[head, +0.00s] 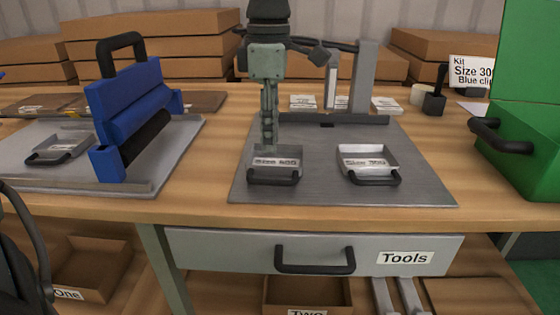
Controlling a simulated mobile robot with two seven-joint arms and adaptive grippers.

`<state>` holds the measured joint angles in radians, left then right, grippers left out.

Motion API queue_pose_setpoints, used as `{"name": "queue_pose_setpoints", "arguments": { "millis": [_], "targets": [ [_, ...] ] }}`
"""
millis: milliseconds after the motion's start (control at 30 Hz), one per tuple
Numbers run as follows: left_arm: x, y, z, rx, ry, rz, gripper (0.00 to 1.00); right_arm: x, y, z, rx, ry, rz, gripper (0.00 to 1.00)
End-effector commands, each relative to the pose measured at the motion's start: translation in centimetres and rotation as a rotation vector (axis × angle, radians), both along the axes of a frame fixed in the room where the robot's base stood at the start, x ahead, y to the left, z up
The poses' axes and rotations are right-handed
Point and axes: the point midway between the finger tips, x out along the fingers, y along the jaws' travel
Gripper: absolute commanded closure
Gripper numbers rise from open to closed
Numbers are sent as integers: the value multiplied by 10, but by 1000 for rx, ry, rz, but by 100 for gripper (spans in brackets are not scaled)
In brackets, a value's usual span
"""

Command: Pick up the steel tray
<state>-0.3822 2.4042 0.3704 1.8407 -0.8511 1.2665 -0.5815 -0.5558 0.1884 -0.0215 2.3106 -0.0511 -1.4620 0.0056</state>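A small steel tray (275,178) with a black front handle sits at the left of a dark grey plate (330,192). Its label is partly legible, starting with "Size". A second steel tray (367,159), labelled Size 300, sits on the plate to its right. Another small tray (58,147) lies on the left fixture. My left gripper (267,143) points straight down over the back of the first tray. Its fingers are seen edge-on, so I cannot tell their gap, or whether they touch or grip the tray.
A grey post (364,75) rises behind the gripper. A blue fixture (130,118) with a black handle stands left. A green box (522,150) stands right. Stacked cardboard boxes (150,33) line the back. A Tools drawer (215,251) is below the wooden bench.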

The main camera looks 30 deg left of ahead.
Motion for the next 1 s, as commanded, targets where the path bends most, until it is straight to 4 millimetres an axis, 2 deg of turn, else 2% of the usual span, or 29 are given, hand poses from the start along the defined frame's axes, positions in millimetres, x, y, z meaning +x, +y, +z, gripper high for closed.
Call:
{"name": "queue_pose_setpoints", "arguments": {
  "millis": [333,467,667,900,1000],
  "targets": [
    [1,-4,-48,-1,2,0,73,1,0,-4,1,4,1,60],
    [1,-4,-57,-2,0,0,73,1,0,-4,1,3,1,60],
    [2,-4,-57,-2,-1,1,73,1,0,-5,2,4,1,60],
    [2,-4,-57,-2,-1,1,100,1,0,-5,2,4,1,60],
    [2,-4,-57,-2,-1,1,100,1,0,-5,2,4,1,60]
  ]
}}
